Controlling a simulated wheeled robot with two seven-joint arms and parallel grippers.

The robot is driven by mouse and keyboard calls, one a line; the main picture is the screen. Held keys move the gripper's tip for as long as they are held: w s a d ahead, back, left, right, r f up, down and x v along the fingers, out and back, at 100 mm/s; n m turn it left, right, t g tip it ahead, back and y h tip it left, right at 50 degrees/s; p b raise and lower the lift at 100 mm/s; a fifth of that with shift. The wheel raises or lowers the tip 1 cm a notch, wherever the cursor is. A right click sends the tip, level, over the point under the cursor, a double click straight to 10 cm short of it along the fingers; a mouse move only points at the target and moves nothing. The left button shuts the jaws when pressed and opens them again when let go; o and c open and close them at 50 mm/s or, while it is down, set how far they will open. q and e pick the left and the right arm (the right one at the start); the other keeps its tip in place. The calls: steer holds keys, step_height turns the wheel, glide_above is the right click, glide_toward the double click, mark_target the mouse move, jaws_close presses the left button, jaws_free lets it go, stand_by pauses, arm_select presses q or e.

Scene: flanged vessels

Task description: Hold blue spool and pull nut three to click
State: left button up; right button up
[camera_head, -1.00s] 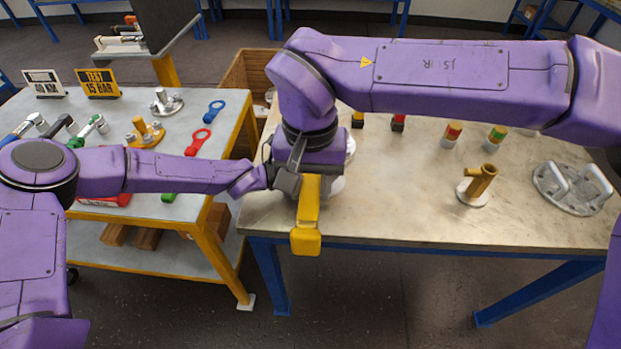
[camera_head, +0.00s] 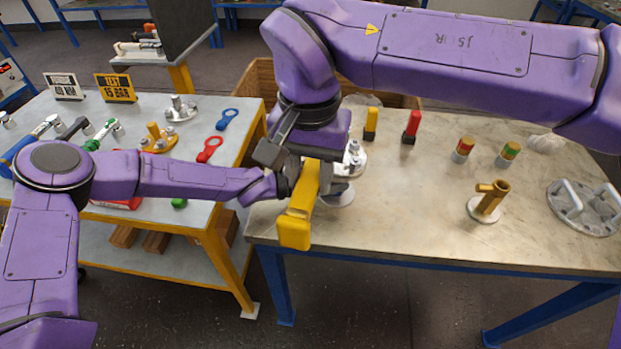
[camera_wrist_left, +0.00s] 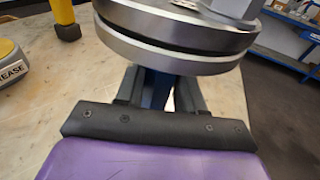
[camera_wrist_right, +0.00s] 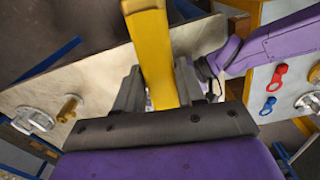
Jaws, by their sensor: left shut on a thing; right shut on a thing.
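My right gripper (camera_head: 291,152) is shut on a yellow wrench-like tool (camera_head: 298,218), which slants over the bench's left front edge. In the right wrist view the tool (camera_wrist_right: 152,50) runs between the fingers; its far end is out of view. My left gripper (camera_wrist_left: 158,88) is shut on the blue spool (camera_wrist_left: 153,86), just below two stacked metal flanges (camera_wrist_left: 178,48) with a dark gap between them. In the head view the flange top (camera_head: 354,158) is partly hidden by my right arm. Which nut is three cannot be told.
The left table (camera_head: 150,205) holds wrenches and sign cards. The bench's middle front is clear.

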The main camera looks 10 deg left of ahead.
arm_select(q)
steer(key=o, duration=1)
steer(key=v, duration=1.1)
steer(key=shift+w, duration=0.1)
steer(key=shift+s+a, duration=0.2)
steer(key=shift+a, duration=0.3)
